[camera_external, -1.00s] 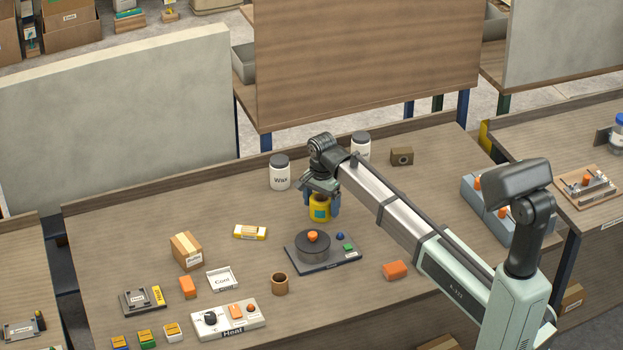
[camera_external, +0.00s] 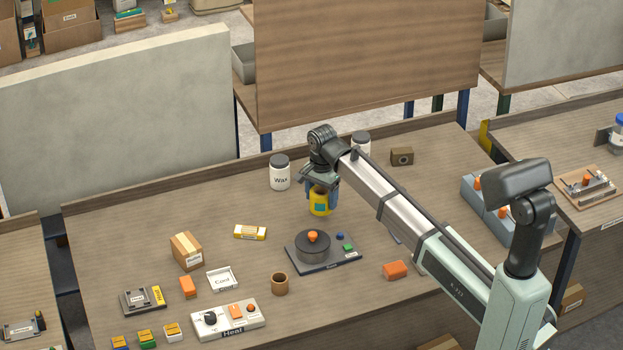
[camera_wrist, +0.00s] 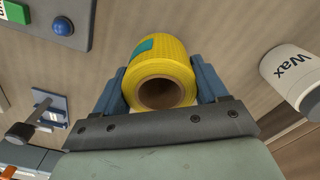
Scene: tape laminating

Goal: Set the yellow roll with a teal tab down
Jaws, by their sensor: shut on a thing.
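The yellow roll (camera_external: 319,206) with a teal tab (camera_external: 321,208) is between the blue fingers of my gripper (camera_external: 321,200), which is shut on it. In the wrist view the yellow roll (camera_wrist: 160,75) shows its open brown core facing the camera, with the teal tab (camera_wrist: 144,46) on its upper left side. My gripper's fingers (camera_wrist: 161,85) press on both sides of the roll. The roll is upright, at or just above the bench; I cannot tell whether it touches.
A dark round device (camera_external: 313,248) with an orange knob stands just in front of the roll. A Wax jar (camera_external: 280,174) is behind left, and another white jar (camera_external: 361,144) is behind right. A yellow-and-white box (camera_external: 250,232) lies to the left. Bench on the roll's left is clear.

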